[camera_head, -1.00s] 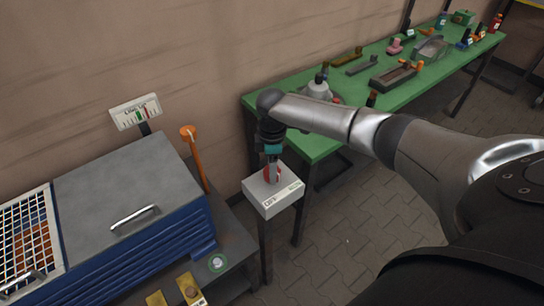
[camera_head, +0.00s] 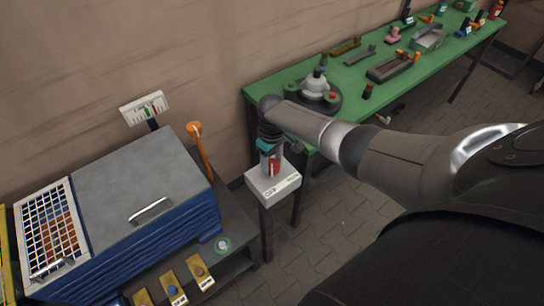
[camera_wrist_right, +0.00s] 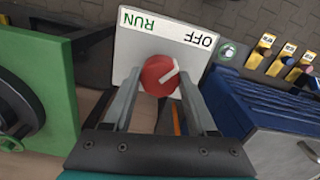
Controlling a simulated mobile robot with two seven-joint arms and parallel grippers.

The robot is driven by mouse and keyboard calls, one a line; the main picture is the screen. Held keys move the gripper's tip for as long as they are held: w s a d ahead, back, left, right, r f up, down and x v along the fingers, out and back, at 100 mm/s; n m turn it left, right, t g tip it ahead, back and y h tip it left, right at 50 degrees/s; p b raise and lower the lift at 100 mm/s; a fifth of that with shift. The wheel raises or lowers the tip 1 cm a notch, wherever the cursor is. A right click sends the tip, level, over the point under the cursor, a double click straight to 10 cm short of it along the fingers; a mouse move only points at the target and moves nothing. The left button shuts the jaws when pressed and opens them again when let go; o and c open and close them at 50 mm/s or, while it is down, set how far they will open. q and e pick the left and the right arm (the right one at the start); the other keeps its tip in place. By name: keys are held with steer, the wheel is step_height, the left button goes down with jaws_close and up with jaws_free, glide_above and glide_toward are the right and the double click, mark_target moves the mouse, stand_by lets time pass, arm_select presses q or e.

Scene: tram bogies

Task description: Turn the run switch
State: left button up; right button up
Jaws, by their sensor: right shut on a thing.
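The run switch is a red round knob (camera_wrist_right: 160,75) with a white pointer line, on a pale box (camera_head: 272,184) atop a dark post. In the right wrist view the box face (camera_wrist_right: 155,45) reads RUN at the left and OFF at the right, upside down. The pointer slants up and right, towards the OFF side. My right gripper (camera_wrist_right: 160,86) is shut on the knob, one finger on each side. In the head view the right gripper (camera_head: 271,164) reaches down to the box, and the knob (camera_head: 273,169) partly shows. My left gripper is out of view.
A green workbench (camera_head: 350,97) with tools stands to the right of the post. A grey and blue cabinet (camera_head: 130,187) with a handle stands at the left, beside an orange lever (camera_head: 201,150).

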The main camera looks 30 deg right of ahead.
mark_target(272, 164)
steer(key=shift+m, duration=0.5)
steer(key=o, duration=1.4)
steer(key=shift+c, duration=0.2)
steer(key=shift+r+p, duration=0.15)
steer(key=shift+p, duration=0.15)
steer(key=shift+r, duration=0.25)
step_height(272, 164, up, 14)
steer(key=p, duration=0.3)
steer(key=shift+r, duration=0.25)
